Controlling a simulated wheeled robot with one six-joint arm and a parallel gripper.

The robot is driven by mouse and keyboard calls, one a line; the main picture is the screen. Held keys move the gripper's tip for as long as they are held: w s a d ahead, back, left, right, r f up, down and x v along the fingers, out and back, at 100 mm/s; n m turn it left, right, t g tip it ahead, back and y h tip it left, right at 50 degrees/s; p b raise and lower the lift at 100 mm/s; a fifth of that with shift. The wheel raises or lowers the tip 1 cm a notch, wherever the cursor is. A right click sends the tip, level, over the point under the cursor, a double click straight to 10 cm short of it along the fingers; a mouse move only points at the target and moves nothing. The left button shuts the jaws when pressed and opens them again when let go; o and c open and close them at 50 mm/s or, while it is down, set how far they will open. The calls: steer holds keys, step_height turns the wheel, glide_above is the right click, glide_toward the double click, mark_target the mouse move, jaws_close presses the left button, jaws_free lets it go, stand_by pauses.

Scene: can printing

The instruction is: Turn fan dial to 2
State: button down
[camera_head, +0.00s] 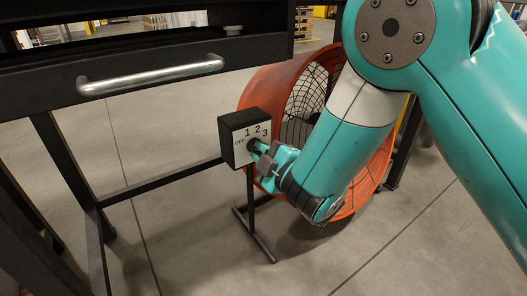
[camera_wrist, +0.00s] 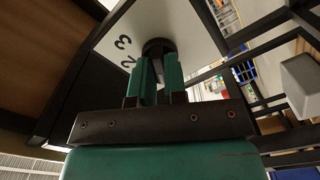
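The fan dial (camera_head: 252,144) is a small dark knob on the pale face of a black control box (camera_head: 233,124), marked OFF, 1, 2 and 3. My gripper (camera_head: 260,149) reaches it from the right and hides part of it. In the wrist view, the round dark dial (camera_wrist: 158,45) lies at the tips of my two green fingers (camera_wrist: 159,70). The fingers are close together with a narrow gap and look shut on its grip. The figures 3 and 2 show to the left of the dial there. The dial's pointer is hidden, so its setting is unclear.
A large orange drum fan (camera_head: 268,82) stands behind the box and my arm. The box sits on a thin black stand (camera_head: 252,215). A black bench with a silver drawer handle (camera_head: 150,75) is at the upper left. The grey floor (camera_head: 180,235) in front is clear.

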steer(key=shift+m, duration=0.4)
steer(key=shift+d+m+p, duration=0.1)
steer(key=shift+m+p, duration=3.95)
steer(key=shift+m, duration=3.35)
steer(key=shift+f, duration=0.1)
steer(key=c, duration=1.2)
jaws_free()
steer(key=shift+o, duration=0.2)
